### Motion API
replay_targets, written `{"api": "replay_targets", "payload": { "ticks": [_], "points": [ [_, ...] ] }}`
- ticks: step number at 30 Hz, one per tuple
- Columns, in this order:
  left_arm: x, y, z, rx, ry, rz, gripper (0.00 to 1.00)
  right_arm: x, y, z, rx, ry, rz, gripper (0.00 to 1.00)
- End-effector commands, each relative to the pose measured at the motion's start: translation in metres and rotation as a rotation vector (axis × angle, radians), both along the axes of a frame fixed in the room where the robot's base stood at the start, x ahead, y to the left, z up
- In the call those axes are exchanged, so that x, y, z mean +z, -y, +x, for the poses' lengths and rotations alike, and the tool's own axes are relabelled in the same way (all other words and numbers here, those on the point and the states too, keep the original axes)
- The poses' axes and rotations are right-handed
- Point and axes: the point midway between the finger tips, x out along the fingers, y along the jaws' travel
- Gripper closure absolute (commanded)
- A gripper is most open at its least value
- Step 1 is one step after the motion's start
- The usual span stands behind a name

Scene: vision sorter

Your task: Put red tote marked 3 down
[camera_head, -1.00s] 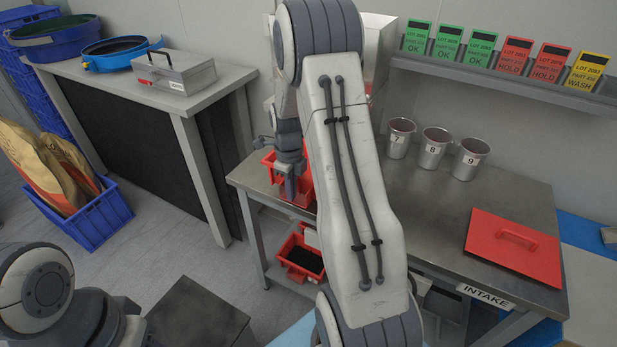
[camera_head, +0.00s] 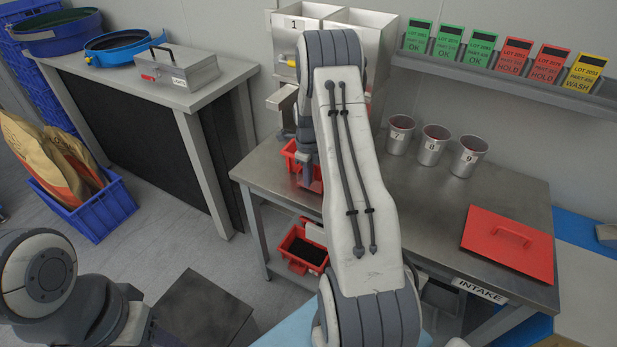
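A red tote (camera_head: 289,153) is at the back left of the steel intake table (camera_head: 420,210), below the hopper unit; my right arm hides much of it. Its number does not show, and I cannot tell whether its base touches the table. My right gripper (camera_head: 306,178) is at the tote, its fingertips mostly hidden; it appears shut on the tote, which has moved along with it. A second red tote (camera_head: 290,262) with dark contents sits on the shelf below. My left gripper is out of view.
A steel hopper unit marked 1 (camera_head: 300,30) stands behind the tote. Metal cups 7 (camera_head: 399,137), 8 (camera_head: 432,147) and 9 (camera_head: 467,157) stand at the back of the table. A red lid (camera_head: 490,252) lies at the right. The table's middle is clear.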

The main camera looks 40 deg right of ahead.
Motion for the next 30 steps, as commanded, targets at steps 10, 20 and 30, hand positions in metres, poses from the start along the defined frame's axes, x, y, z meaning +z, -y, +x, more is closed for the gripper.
{"api": "replay_targets", "payload": {
  "ticks": [10,20,30],
  "points": [
    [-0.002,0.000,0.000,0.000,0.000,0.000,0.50,-0.004,0.000,0.000,0.000,0.000,0.000,0.66],
    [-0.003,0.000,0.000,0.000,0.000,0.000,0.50,0.011,0.000,0.001,0.000,0.003,-0.002,0.66],
    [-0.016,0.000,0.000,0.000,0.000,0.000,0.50,0.082,0.000,0.001,0.000,0.004,-0.003,0.66]
  ]
}}
